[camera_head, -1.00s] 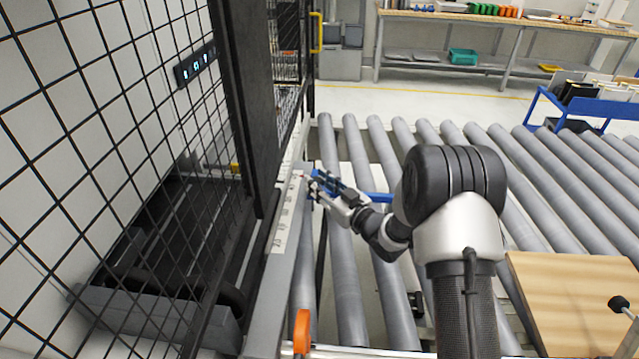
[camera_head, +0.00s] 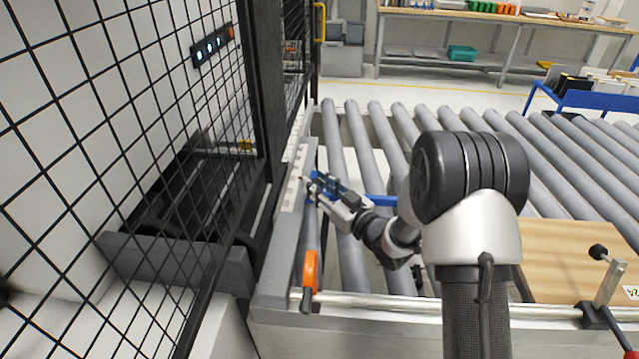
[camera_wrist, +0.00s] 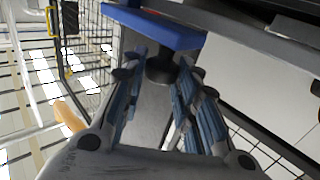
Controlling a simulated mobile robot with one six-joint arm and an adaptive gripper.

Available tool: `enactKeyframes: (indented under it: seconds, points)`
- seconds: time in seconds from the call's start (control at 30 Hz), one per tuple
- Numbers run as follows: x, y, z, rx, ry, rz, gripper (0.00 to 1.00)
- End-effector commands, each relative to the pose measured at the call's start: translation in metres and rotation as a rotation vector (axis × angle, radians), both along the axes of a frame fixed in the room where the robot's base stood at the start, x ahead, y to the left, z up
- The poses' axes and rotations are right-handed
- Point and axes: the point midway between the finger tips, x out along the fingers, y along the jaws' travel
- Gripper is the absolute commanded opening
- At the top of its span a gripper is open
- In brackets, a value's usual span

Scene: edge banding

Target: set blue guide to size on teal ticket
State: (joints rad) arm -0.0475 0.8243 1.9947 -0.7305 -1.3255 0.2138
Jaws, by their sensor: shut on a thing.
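The blue guide (camera_head: 381,201) lies across the rollers beside the white scale strip (camera_head: 291,190), partly hidden by my arm. My gripper (camera_head: 320,190) is at its left end, close to the strip. In the wrist view, the guide's blue body (camera_wrist: 165,32) is just beyond the fingertips. My gripper (camera_wrist: 160,72) is shut on the black knob (camera_wrist: 162,70) under that blue body. The scale's marks are too small to read. I cannot make out a teal ticket in any view.
A dark mesh fence (camera_head: 110,200) stands left of the rail. An orange handle (camera_head: 310,270) is at the rail's near end. Rollers (camera_head: 345,260) spread to the right, with a wooden panel (camera_head: 565,260) on them. A workbench (camera_head: 540,25) stands at the back.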

Motion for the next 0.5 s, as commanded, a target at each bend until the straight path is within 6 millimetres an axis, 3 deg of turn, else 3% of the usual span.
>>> enactKeyframes:
  seconds: [0.4, 0.43, 0.5]
  points:
    - [-0.0025, 0.0002, 0.0004, 0.000, -0.001, 0.000, 0.00]
    - [-0.0025, 0.0003, 0.0004, 0.000, -0.001, 0.000, 0.30]
    - [-0.0024, 0.0002, 0.0004, 0.000, -0.001, 0.000, 0.34]
